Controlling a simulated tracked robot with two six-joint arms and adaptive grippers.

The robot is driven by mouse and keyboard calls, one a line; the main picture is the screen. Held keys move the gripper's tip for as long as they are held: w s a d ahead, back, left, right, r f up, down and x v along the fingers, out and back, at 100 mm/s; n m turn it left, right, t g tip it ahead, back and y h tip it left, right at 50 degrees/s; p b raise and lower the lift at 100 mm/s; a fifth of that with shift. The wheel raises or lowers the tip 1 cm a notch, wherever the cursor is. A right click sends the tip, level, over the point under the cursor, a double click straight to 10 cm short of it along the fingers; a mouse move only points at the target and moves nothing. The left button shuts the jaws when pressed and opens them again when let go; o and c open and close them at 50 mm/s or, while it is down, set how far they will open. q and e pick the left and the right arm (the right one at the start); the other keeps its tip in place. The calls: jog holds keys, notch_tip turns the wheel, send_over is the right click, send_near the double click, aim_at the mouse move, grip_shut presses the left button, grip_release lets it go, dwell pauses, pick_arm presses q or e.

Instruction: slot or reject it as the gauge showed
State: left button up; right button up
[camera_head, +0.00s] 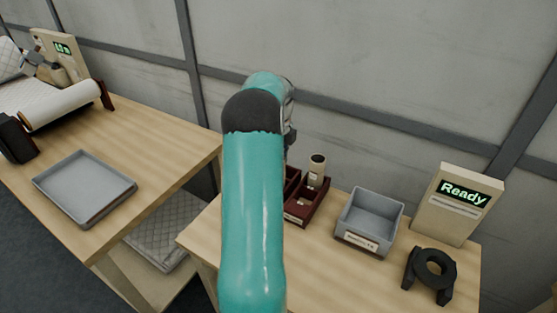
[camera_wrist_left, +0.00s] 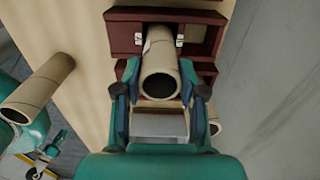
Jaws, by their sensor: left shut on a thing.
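My left gripper (camera_wrist_left: 160,100) is shut on a cardboard-coloured tube (camera_wrist_left: 160,75), whose open dark end faces the wrist camera. The tube is over the dark red rack (camera_wrist_left: 125,35), its far end at or just above a compartment with white labels; contact is unclear. In the head view my teal arm hides most of the gripper and part of the rack (camera_head: 297,218). A pale tube (camera_head: 317,172) stands upright at the rack there. The grey label-fronted box (camera_head: 356,242) is right of the rack. The gauge unit (camera_head: 450,215) reads "Ready"; a black ring-shaped holder (camera_head: 411,268) is before it.
Another tube (camera_wrist_left: 42,85) shows at the left of the wrist view beside a teal part, and one (camera_wrist_left: 215,127) peeks out behind the gripper. The left table (camera_head: 130,125) bears a grey tray (camera_head: 85,187) and a white roll (camera_head: 62,107). A gap separates the tables.

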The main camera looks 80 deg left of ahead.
pick_arm(q)
jog(key=o, duration=0.9)
jog(key=shift+o, duration=0.2)
notch_tip(320, 180, up, 12)
